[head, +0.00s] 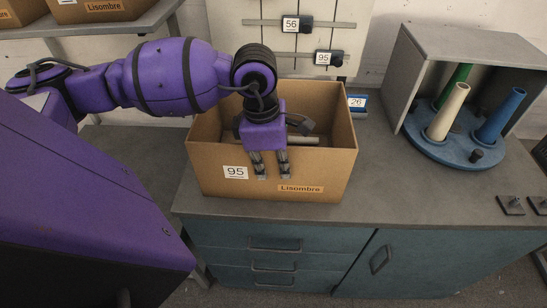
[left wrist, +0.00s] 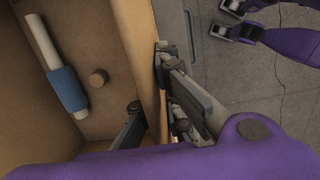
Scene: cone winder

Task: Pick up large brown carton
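The large brown carton (head: 210,165) stands open on the workbench, with a 95 label and a Lisombre label on its front wall. My left gripper (head: 271,160) reaches down over the near rim. In the left wrist view the carton wall (left wrist: 151,65) runs between its fingers: two fingers (left wrist: 172,85) are outside and one (left wrist: 130,125) is inside. Whether they press on the wall is unclear. My right gripper (left wrist: 238,22) shows partly in the left wrist view, away from the carton.
Right of the carton, a grey open housing (head: 470,50) holds a blue round base (head: 440,147) with green, cream and blue cones. Small dark plates (head: 512,205) lie at the bench's right. Other cartons (head: 100,12) sit on a shelf at upper left. Bench space (head: 400,185) right of the carton is clear.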

